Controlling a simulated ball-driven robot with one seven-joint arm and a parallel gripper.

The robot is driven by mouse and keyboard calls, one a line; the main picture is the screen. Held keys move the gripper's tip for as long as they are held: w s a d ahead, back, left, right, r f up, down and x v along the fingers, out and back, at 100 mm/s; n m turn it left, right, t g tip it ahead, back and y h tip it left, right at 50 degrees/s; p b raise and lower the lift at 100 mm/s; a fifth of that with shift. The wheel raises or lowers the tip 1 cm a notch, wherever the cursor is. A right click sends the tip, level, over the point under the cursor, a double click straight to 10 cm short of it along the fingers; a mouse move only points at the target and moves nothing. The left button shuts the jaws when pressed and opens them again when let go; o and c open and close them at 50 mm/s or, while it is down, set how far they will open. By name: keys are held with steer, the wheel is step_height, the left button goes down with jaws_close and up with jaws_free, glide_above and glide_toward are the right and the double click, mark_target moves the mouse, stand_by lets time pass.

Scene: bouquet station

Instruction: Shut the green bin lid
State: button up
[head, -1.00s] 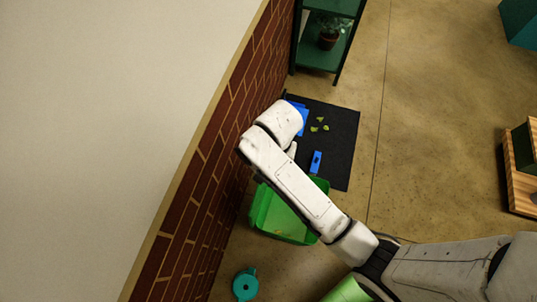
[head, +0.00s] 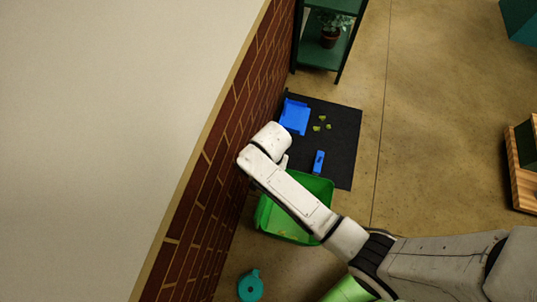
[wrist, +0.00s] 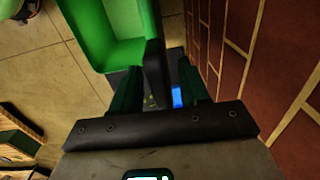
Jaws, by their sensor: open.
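The green bin (head: 290,232) stands on the floor by the brick wall, its inside visible from above. My arm crosses over it and hides part of it. The bin also shows at the top of the wrist view (wrist: 112,22). No lid can be clearly made out. A dark upright edge (wrist: 154,72) beside the bin, between my fingers in the wrist view, may be part of the lid, but I cannot tell. My gripper (wrist: 160,84) is open beside the bin on the wall side. In the head view my wrist hides most of it.
A black mat (head: 342,130) beyond the bin holds a blue dustpan (head: 295,115), a small blue object (head: 319,162) and several green scraps (head: 319,125). The brick wall (head: 222,160) is close on the left. A teal can (head: 250,286) stands nearer. Open floor lies right.

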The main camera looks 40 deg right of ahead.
steer(key=shift+c, duration=0.4)
jaws_close()
